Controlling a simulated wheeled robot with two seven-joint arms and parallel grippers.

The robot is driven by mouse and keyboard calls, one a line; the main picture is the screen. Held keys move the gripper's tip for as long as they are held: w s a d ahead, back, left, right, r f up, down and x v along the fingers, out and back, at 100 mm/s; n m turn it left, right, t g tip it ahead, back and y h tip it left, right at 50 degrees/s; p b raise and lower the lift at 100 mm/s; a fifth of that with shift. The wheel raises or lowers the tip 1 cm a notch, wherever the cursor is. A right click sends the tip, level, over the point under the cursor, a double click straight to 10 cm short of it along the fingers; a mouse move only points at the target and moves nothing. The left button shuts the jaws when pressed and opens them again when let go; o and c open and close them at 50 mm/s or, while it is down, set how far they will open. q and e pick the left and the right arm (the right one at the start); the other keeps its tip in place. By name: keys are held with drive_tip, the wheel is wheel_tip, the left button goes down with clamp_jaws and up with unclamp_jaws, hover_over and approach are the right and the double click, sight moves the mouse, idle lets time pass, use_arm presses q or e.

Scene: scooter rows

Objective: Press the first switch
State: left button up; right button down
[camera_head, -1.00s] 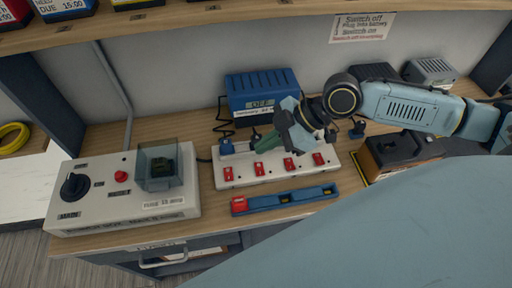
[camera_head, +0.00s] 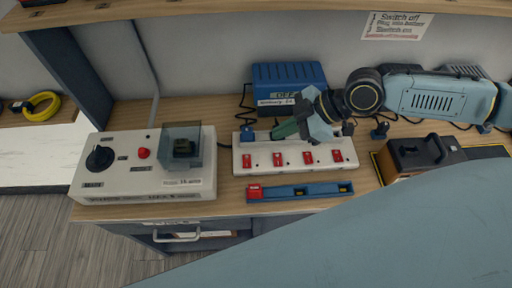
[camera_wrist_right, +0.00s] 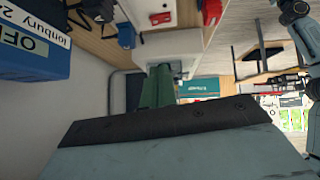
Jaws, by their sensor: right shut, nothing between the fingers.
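A white switch strip (camera_head: 240,163) lies on the wooden bench. It carries a row of several red switches, the leftmost (camera_head: 254,161) at its left end and the rightmost (camera_head: 337,155) at its right end. A blue plug (camera_head: 247,134) sits at the strip's back left. My right gripper (camera_head: 279,131) is shut and empty. Its green fingers point left above the back of the strip, behind the red switches, apart from them as far as I can see. The fingers (camera_wrist_right: 158,88) also show in the right wrist view, close together. My left gripper is out of view.
A blue box (camera_head: 290,76) labelled OFF stands behind the strip. A blue tray (camera_head: 320,190) lies in front. A white control box (camera_head: 130,182) with a black knob, a red button and a clear cover stands left. A dark battery-like block (camera_head: 420,153) is at right.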

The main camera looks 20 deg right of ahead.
hover_over(244, 158)
drive_tip(key=s+d, duration=0.1)
drive_tip(key=d, duration=0.1)
wheel_tip(244, 158, down, 7)
drive_tip(key=shift+s+a+f, duration=0.1)
drive_tip(key=shift+s+a, duration=0.05)
drive_tip(key=shift+d+f+b, duration=0.2)
drive_tip(key=shift+f+b, duration=0.1)
drive_tip(key=shift+f, duration=0.95)
drive_tip(key=shift+w+f, duration=0.2)
drive_tip(key=shift+f, duration=0.45)
drive_tip(key=shift+d+f+b, duration=0.1)
drive_tip(key=shift+f+b, duration=0.15)
drive_tip(key=shift+b, duration=0.2)
